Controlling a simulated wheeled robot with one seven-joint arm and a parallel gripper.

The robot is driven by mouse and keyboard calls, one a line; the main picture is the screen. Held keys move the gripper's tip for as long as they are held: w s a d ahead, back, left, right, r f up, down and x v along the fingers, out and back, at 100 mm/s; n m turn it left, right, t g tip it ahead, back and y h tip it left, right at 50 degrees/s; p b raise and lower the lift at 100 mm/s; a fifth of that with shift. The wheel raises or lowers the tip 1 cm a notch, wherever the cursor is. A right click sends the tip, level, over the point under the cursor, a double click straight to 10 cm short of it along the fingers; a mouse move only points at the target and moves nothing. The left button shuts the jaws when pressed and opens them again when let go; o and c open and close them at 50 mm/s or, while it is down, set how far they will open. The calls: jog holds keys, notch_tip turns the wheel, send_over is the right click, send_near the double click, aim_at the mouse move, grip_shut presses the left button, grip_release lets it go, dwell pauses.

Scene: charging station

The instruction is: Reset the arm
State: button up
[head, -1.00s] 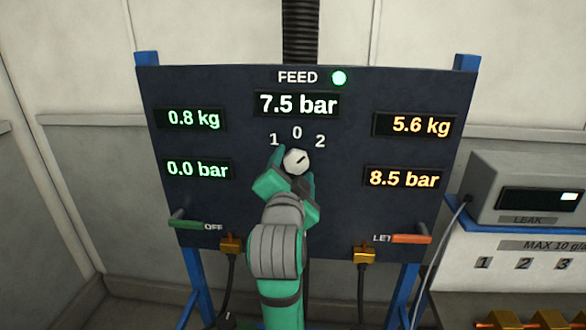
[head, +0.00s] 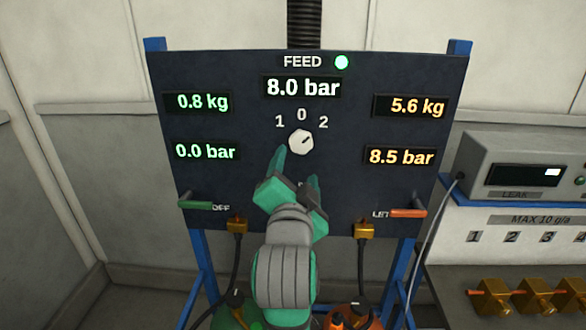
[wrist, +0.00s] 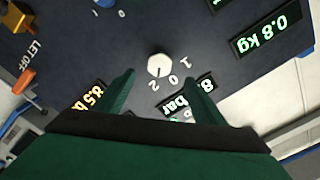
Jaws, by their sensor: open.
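My gripper (head: 296,165) is open and empty in front of the dark panel, just below the white selector knob (head: 301,142). The knob's dark mark points up and right, toward the 2. In the wrist view the knob (wrist: 159,65) shows beyond and between my two fingers (wrist: 160,92), apart from both. The left displays read 0.8 kg (head: 203,102) and 0.0 bar (head: 206,152). The right ones read 5.6 kg (head: 410,106) and 8.5 bar (head: 401,157).
A green lever (head: 196,205) sits at the panel's lower left and an orange lever (head: 408,213) at its lower right. Brass fittings with hoses hang below. A grey LEAK box (head: 527,175) stands on the right, above several brass pieces (head: 535,299).

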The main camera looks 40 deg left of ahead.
jog(key=shift+w, duration=0.15)
jog(key=w+d+f+h, duration=0.1)
jog(key=d+f, duration=0.3)
jog(key=f, duration=0.5)
jog(key=w+d+f+h, duration=0.1)
jog(key=d+f, duration=0.2)
jog(key=f, duration=0.5)
jog(key=s+d+f+n+h, duration=0.1)
jog(key=s+d+f, duration=0.2)
jog(key=d+f, duration=0.35)
jog(key=s+d+f+h, duration=0.2)
jog(key=s+d+f, duration=0.15)
jog(key=f, duration=0.65)
jog(key=s+d+f+h, duration=0.2)
jog(key=s+d+f, duration=0.7)
jog(key=s, duration=0.3)
jog(key=s+d+n+h, duration=0.1)
jog(key=s+d, duration=0.1)
jog(key=s, duration=0.6)
jog(key=s+d+f+h, duration=0.1)
jog(key=s+d, duration=0.2)
jog(key=s, duration=0.6)
jog(key=shift+d+n, duration=0.25)
jog(key=shift+n, duration=0.15)
jog(key=shift+f, duration=0.1)
